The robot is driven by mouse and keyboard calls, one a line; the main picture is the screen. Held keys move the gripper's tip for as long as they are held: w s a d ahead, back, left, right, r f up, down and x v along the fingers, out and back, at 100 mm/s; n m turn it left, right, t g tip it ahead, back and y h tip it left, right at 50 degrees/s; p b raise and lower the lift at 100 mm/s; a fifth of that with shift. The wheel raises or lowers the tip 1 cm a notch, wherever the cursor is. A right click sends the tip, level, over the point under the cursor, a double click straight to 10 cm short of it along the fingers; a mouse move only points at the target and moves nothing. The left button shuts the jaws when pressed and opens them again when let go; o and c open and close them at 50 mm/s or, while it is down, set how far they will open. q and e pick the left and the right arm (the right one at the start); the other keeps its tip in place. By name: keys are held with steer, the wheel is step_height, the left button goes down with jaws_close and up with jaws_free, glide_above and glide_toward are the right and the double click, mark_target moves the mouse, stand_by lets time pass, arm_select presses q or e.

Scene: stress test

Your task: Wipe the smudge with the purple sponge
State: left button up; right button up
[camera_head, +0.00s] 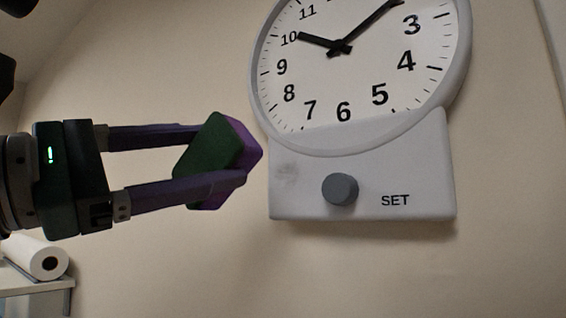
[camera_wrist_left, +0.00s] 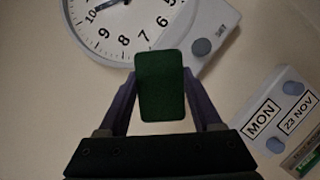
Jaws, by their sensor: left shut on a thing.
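The purple sponge (camera_head: 247,146) has a dark green face. My left gripper (camera_head: 215,158) is shut on it, and it also shows between the fingers in the left wrist view (camera_wrist_left: 160,86). A faint grey smudge (camera_head: 287,174) is on the left part of the pale panel (camera_head: 418,160) below the wall clock. In the head view the sponge is just left of the panel's left edge and seems apart from it. The smudge cannot be made out in the left wrist view. My right gripper is not in view.
The panel has a protruding grey knob (camera_head: 340,189) right of the smudge, beside the word SET. The round clock (camera_head: 345,75) is above. A paper roll (camera_head: 45,259) lies on a shelf at lower left. A calendar panel (camera_wrist_left: 284,110) shows in the wrist view.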

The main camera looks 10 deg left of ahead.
arm_select(q)
steer(key=shift+w+d, duration=0.35)
steer(key=shift+w, duration=0.6)
steer(key=shift+w+d, duration=0.35)
steer(key=shift+w, duration=0.55)
steer(key=shift+w+d, duration=0.35)
steer(key=shift+w, duration=0.6)
steer(key=shift+w+d+b, duration=0.2)
steer(key=shift+w, duration=0.3)
steer(key=shift+w+d+b, duration=0.15)
steer(key=shift+w+b, duration=0.05)
steer(key=shift+w, duration=0.25)
